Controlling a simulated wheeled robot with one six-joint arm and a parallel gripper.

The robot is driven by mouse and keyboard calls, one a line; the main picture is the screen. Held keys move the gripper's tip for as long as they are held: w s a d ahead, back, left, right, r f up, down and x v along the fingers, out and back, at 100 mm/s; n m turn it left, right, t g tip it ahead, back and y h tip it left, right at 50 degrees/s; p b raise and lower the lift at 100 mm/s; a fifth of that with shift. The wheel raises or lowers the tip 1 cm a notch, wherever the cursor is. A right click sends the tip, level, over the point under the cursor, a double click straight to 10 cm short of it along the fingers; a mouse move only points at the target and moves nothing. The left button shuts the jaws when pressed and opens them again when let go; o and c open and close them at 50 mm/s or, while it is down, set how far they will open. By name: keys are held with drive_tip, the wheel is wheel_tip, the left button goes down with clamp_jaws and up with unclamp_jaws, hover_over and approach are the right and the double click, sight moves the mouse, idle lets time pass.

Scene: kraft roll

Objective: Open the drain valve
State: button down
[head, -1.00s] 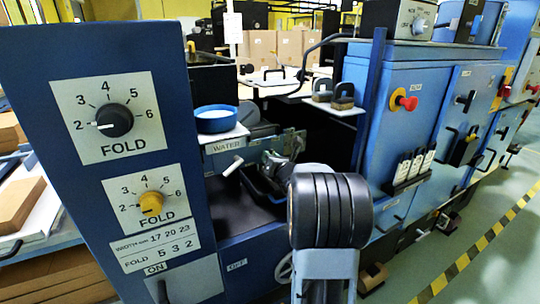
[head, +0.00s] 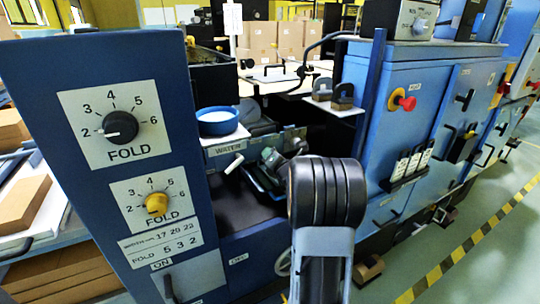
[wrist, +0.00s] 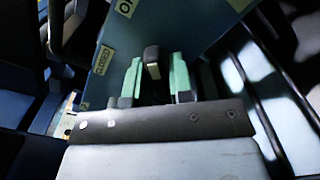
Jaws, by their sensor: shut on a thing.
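In the wrist view, the two green-padded fingers of my gripper (wrist: 156,70) stand on either side of a dark lever (wrist: 152,54), taken to be the drain valve handle. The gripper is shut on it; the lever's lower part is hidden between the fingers. Behind it is a blue panel (wrist: 170,25) with a label reading "CLOSED" (wrist: 103,60) and another, cut off at the top edge, starting "OP" (wrist: 125,7). In the head view, my gripper (head: 270,157) is partly hidden behind my arm, beneath the WATER label (head: 228,149); the drain lever cannot be made out there.
A white-ended handle (head: 233,163) sticks out left of my gripper. A blue bowl (head: 217,120) stands on a ledge above it. The tall blue panel with FOLD knobs (head: 120,127) is close on the left. A blue cabinet with a red button (head: 407,103) stands on the right.

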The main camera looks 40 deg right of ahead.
drive_tip(key=c, duration=1.1)
unclamp_jaws()
drive_tip(key=s+a+p, duration=0.1)
drive_tip(key=s+a, duration=0.1)
drive_tip(key=s, duration=1.1)
drive_tip(key=shift+s+p, duration=0.35)
drive_tip(key=shift+p, duration=0.05)
